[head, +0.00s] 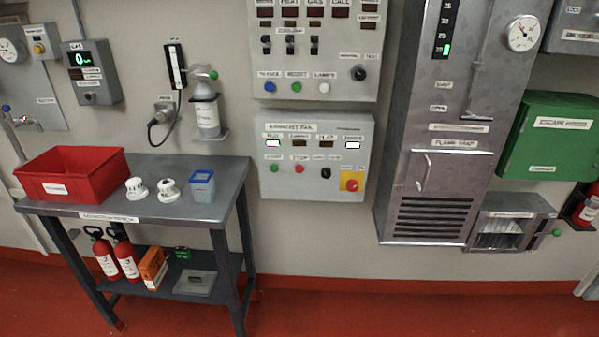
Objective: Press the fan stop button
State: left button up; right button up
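The exhaust fan panel (313,197) is a light grey box on the wall in the middle of the head view, under a larger control panel. Its red button (299,169), likely the stop button, sits in the lower row; the small label above it is too blurred to read surely. A green button (275,168) is to its left and a black knob (325,172) to its right. A red knob on a yellow plate (351,185) is at lower right. The run lamp (273,142) and the rightmost lamp (352,145) are lit. Neither of my grippers is in view.
A grey workbench (205,211) with a red bin (72,175) stands left of the panel. A tall grey cabinet (440,120) stands right of it. The upper control panel (340,90) hangs just above. The floor (320,310) below the panel is clear.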

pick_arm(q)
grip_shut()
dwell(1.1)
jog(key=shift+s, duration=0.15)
